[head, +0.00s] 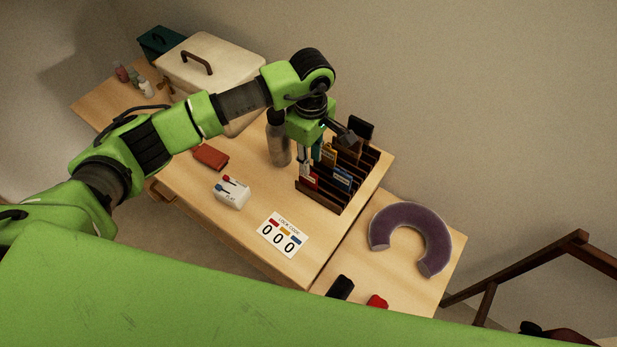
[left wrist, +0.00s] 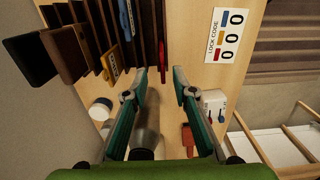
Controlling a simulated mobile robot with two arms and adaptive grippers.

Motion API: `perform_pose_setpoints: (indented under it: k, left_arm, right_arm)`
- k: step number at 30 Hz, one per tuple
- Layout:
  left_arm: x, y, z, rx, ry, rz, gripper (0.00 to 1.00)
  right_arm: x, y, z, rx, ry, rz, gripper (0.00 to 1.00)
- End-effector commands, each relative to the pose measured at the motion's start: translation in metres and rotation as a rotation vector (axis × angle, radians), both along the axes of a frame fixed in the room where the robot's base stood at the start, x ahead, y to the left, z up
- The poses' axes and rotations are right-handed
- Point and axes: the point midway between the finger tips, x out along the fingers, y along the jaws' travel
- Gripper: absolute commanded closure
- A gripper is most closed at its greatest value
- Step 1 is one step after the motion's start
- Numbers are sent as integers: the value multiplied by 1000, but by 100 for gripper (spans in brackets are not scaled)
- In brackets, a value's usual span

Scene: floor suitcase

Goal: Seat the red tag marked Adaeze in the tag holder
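The tag holder (head: 331,199) is a dark brown slotted rack on the wooden table; it also shows in the left wrist view (left wrist: 97,15). A red tag (head: 311,181) with a pale label stands upright at its near left end; I cannot read a name on it. In the left wrist view the red tag (left wrist: 163,62) appears edge-on between my fingertips, with gaps on both sides. My left gripper (head: 309,160) points down over that end of the rack, its teal fingers (left wrist: 157,84) apart and empty. My right gripper is out of view.
Blue (head: 342,179) and yellow (head: 328,153) tags stand in the rack. A grey bottle (head: 278,150) is close by. A red flat item (head: 210,156), a white block (head: 231,193) and a lock-code card (head: 283,235) lie in front. A purple neck pillow (head: 412,225) lies right.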

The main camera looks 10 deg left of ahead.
Motion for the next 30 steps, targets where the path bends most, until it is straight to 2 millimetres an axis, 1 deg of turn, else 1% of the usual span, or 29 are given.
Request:
perform_pose_setpoints:
  k: [5,9,13,16,22,23,24,25,26,30]
  left_arm:
    - [-2,1,-11,-1,4,0,75]
    - [-4,4,-31,-1,5,1,75]
    - [-3,4,-49,-1,2,0,75]
    - [-3,4,-55,-2,0,0,75]
    - [-2,4,-56,-2,-1,-1,75]
    - [-2,4,-56,-2,-1,-1,80]
    - [-2,4,-56,-2,-1,-1,91]
    - [-2,4,-56,-2,-1,-1,98]
    - [-2,4,-56,-2,-1,-1,100]
    - [-2,4,-56,-2,-1,-1,100]
  right_arm:
    - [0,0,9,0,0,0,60]
    - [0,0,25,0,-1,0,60]
    - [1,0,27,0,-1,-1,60]
    - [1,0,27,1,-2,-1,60]
    - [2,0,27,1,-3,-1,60]
    - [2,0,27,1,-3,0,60]
    - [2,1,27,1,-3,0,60]
    - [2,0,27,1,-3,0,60]
    - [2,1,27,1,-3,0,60]
    - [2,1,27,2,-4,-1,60]
